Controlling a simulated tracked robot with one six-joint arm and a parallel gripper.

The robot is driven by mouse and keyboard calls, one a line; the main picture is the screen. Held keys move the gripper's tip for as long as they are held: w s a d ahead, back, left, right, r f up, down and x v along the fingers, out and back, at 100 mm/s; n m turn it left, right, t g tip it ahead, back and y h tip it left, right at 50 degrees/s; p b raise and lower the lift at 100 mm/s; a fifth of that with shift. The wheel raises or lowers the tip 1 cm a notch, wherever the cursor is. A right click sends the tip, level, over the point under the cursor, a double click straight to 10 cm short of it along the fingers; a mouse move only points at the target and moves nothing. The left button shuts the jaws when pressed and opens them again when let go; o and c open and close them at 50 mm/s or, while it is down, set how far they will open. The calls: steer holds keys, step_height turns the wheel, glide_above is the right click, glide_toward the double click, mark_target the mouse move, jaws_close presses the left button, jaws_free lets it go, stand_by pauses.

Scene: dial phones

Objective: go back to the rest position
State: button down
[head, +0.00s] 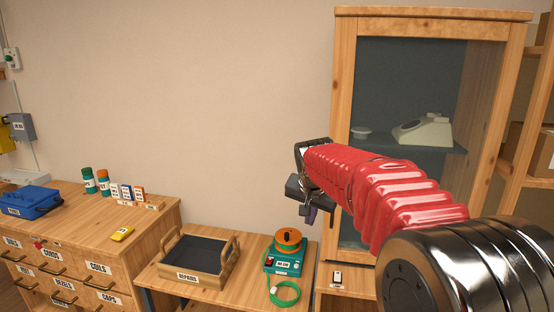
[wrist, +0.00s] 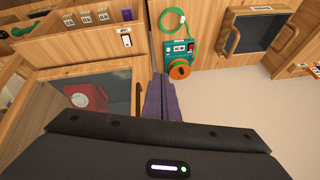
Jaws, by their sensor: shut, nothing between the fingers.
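My gripper (head: 309,212) is in the air in front of the wall, left of the wooden cabinet (head: 343,100). My red-sleeved arm reaches to it from the lower right. In the wrist view my gripper's two dark purple fingers (wrist: 161,92) lie together, shut with nothing between them. No telephone is in my grip. A pale telephone (head: 424,131) stands on the shelf inside the cabinet. A red object (wrist: 86,97) shows behind the cabinet glass in the wrist view.
A teal device (head: 284,262) with an orange top and green cable stands on the low bench. Left of it is the REPAIRS tray (head: 190,277). The wall area above the bench is clear.

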steer(key=s+d+f+n, duration=0.2)
steer(key=s+d, duration=0.1)
steer(key=s, duration=1.6)
steer(key=s+d+f+n, duration=0.2)
steer(key=s+d+n, duration=0.1)
steer(key=s, duration=1.6)
steer(key=shift+s+d+f+y, duration=0.2)
steer(key=shift+y, duration=0.1)
steer(key=c, duration=2.5)
jaws_free()
